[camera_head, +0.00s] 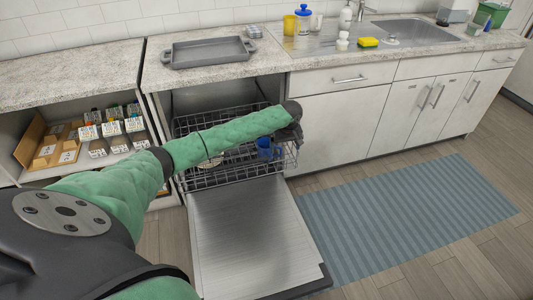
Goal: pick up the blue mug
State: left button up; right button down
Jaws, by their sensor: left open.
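A blue mug (265,148) sits in the pulled-out wire rack (200,180) of the open dishwasher, near its right end. My left arm reaches across the rack from the left. My left gripper (292,135) is open, just right of and slightly above the blue mug in the picture. The gripper's fingers are small and dark, and I cannot tell whether they touch the mug. A pale dish in the rack is partly hidden under my left arm. My right gripper is not in view.
The dishwasher door (255,240) hangs open below the rack. A grey tray (208,52) lies on the counter above. The sink (405,30), a yellow cup (290,25) and a blue-lidded jar (304,20) are at the back. A striped mat (410,215) covers the floor at right.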

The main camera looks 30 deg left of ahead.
pick_arm(q)
jog(key=w+a+r+n, duration=0.3)
jog(key=a, duration=0.4)
jog(key=n+g+h, duration=0.1)
jog(key=n, duration=0.8)
send_near(266, 143)
jog(key=s+d, duration=0.2)
jog(key=shift+n, duration=0.4)
jog(key=f, duration=0.6)
jog(key=shift+s+f+p, duration=0.1)
jog(key=shift+s+p, duration=0.25)
jog(key=shift+p, duration=0.05)
jog(key=shift+a+f, duration=0.1)
jog(key=shift+f, duration=0.35)
jog(key=c, duration=1.3)
jog(key=shift+c, duration=1.3)
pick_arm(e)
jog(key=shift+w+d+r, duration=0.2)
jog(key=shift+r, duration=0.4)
pick_arm(q)
jog(key=shift+r, duration=0.1)
